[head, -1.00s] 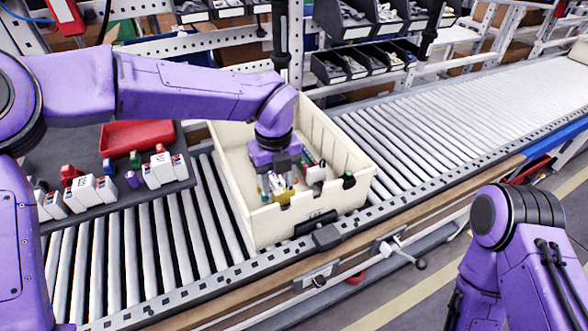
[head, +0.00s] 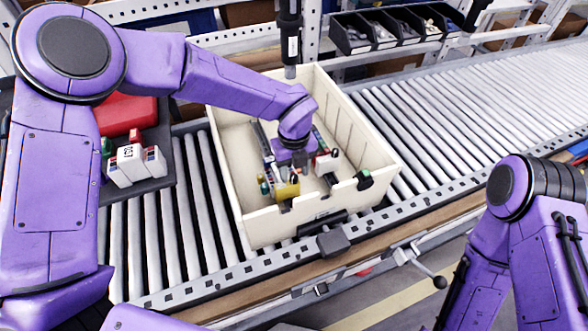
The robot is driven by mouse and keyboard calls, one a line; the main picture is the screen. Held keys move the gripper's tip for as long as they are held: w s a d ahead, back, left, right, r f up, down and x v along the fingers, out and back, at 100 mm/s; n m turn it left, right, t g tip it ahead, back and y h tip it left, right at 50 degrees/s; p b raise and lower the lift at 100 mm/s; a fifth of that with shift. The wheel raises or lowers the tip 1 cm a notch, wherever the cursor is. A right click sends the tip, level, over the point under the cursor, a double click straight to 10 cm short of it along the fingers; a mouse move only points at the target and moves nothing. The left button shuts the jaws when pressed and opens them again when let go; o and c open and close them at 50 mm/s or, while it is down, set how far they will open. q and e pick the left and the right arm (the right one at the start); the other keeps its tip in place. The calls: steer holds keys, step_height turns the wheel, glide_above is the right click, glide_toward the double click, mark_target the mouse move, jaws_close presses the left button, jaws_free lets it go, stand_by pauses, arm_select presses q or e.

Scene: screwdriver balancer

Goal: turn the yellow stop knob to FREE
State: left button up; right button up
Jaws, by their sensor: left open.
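A small yellow part (head: 287,190) sits inside the front of the cream crate (head: 232,185). I cannot tell whether it is the stop knob, and no FREE marking is readable. My left gripper (head: 290,174) points down into the crate, just behind and above the yellow part. It is open; whether a finger touches the part is unclear. My purple left forearm hides some of the crate's inside. My right arm shows at the lower right, with its gripper out of view.
Small coloured parts stand around the gripper in the crate, close to its walls. A dark upright tool (head: 290,45) hangs behind the crate. The roller conveyor (head: 450,105) is clear at right.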

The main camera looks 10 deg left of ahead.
arm_select(q)
steer(key=shift+w+f, duration=0.2)
steer(key=shift+f, duration=0.3)
steer(key=shift+w+f, duration=0.15)
steer(key=shift+f, duration=0.35)
steer(key=shift+s+r, duration=0.2)
steer(key=shift+s, duration=0.2)
steer(key=shift+c, duration=0.3)
steer(key=shift+w+f, duration=0.1)
steer(key=shift+w, duration=0.05)
jaws_close()
